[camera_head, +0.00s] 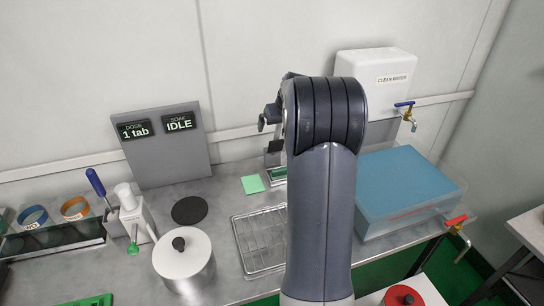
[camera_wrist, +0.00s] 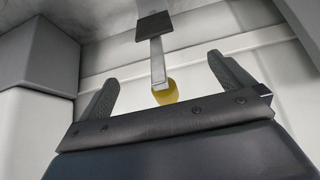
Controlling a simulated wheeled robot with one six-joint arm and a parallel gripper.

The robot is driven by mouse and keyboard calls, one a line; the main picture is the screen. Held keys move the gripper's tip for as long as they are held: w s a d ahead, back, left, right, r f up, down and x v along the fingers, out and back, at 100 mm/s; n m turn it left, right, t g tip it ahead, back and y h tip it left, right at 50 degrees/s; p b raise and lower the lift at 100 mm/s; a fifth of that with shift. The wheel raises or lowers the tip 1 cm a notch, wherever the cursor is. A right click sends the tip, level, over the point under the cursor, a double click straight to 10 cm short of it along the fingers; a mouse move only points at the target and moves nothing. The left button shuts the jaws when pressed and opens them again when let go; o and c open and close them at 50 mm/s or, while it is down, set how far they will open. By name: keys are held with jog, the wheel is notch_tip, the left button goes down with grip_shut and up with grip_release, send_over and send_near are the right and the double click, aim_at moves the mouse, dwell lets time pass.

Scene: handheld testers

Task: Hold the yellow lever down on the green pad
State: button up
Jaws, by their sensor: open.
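The yellow lever (camera_wrist: 165,92) shows in the wrist view as a yellow knob on the end of a grey metal bar, which runs to a dark block (camera_wrist: 153,27). My gripper (camera_wrist: 166,86) is open, with one dark finger on each side of the knob in the picture. I see no clear contact, and the depth between them is hard to judge. In the head view my arm stands in front and the yellow knob is hidden. A light green square pad (camera_head: 252,185) lies flat on the bench, left of my arm. Nothing is on it.
A small dark device (camera_head: 275,158) with a green part stands behind the pad, partly hidden by my arm. A wire rack (camera_head: 258,240) lies in front. A blue-topped tank (camera_head: 405,190) is at right. A lidded pot (camera_head: 183,262) and black disc (camera_head: 189,210) are at left.

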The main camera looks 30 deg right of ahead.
jog(key=shift+r+p, duration=2.35)
jog(key=shift+r, duration=1)
jog(key=shift+f, duration=0.1)
notch_tip(320, 180, down, 7)
jog(key=b, duration=0.5)
jog(key=shift+b, duration=0.3)
jog(key=shift+s+f, duration=0.1)
jog(key=shift+f, duration=0.05)
jog(key=shift+s, duration=0.1)
